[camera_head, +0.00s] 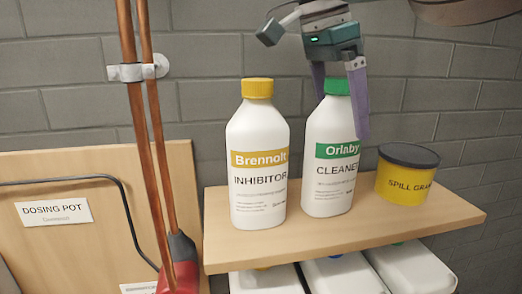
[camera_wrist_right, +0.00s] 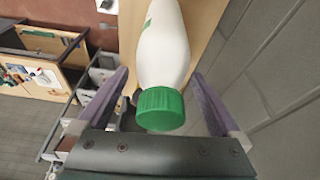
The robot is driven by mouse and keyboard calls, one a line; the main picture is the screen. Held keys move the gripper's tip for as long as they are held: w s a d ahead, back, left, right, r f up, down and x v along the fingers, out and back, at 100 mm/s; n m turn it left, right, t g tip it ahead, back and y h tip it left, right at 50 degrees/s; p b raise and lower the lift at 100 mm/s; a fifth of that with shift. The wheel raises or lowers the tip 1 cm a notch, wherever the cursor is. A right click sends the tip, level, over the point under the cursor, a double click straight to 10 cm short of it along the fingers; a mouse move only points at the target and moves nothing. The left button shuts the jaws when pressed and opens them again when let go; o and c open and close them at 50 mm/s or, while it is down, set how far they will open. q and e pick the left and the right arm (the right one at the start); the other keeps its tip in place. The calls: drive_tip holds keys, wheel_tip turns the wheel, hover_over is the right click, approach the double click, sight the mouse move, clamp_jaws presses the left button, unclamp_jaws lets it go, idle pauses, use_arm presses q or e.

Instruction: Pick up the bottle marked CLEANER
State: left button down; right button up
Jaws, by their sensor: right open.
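The CLEANER bottle (camera_head: 331,188) is white with a green cap and a green Orlaby band. It stands upright on a wooden shelf (camera_head: 222,243). My right gripper (camera_head: 341,108) comes from above with its purple fingers apart, one on each side of the bottle's cap and neck. In the right wrist view the green cap (camera_wrist_right: 161,109) and the bottle (camera_wrist_right: 163,45) lie between the two open fingers, with gaps on both sides. The far side of the bottle is hidden. My left gripper is not seen.
The INHIBITOR bottle (camera_head: 258,170), white with a yellow cap, stands close to the left. A yellow SPILL tub (camera_head: 403,182) with a dark lid stands to the right. Copper pipes (camera_head: 152,160) run at the left. A grey block wall (camera_head: 210,75) is behind. More white containers (camera_head: 345,275) sit below the shelf.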

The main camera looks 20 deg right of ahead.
drive_tip(key=shift+d+f, duration=0.15)
drive_tip(key=shift+f, duration=0.25)
drive_tip(key=shift+c, duration=0.2)
clamp_jaws()
idle(0.3)
drive_tip(key=shift+r, duration=0.1)
